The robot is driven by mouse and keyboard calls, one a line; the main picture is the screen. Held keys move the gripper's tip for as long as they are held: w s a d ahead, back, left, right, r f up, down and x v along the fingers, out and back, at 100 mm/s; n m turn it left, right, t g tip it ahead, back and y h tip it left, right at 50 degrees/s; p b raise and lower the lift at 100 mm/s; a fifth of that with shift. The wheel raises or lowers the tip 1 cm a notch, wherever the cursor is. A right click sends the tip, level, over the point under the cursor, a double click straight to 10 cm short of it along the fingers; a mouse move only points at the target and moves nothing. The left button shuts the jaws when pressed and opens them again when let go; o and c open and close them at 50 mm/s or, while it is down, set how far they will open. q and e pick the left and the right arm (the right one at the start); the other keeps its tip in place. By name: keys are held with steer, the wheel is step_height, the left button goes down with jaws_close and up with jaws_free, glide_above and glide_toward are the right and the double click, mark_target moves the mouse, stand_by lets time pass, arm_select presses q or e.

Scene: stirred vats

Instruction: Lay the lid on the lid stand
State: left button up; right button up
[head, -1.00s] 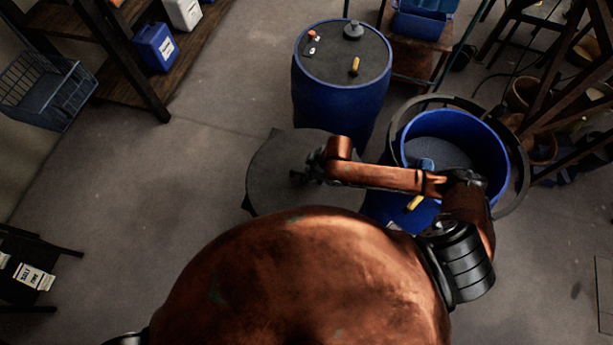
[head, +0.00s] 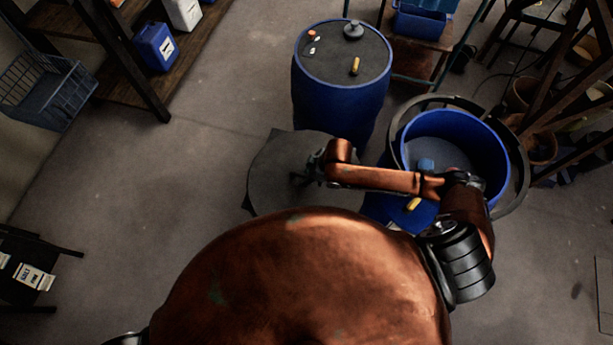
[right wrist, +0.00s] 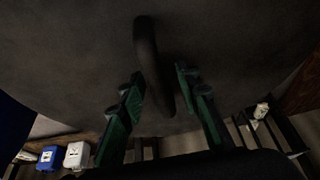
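The lid (head: 270,175) is a dark grey disc left of the open blue vat (head: 480,140). Dark corners of a support, seemingly the lid stand (head: 248,207), show at its edge; the lid hides the rest. I cannot tell how fully it rests there. My right gripper (head: 303,178) is at the lid's middle. In the right wrist view its green-padded fingers (right wrist: 160,78) stand on both sides of the lid's curved dark handle (right wrist: 147,50), with gaps visible, so it looks open. My left gripper is not in view.
A closed blue drum (head: 342,95) with small items on top stands behind the lid. A dark ring (head: 520,180) surrounds the open vat. Shelving (head: 150,85) and a wire basket (head: 45,90) are at upper left.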

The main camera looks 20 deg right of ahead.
steer(key=p+v, duration=0.1)
steer(key=v, duration=1.1)
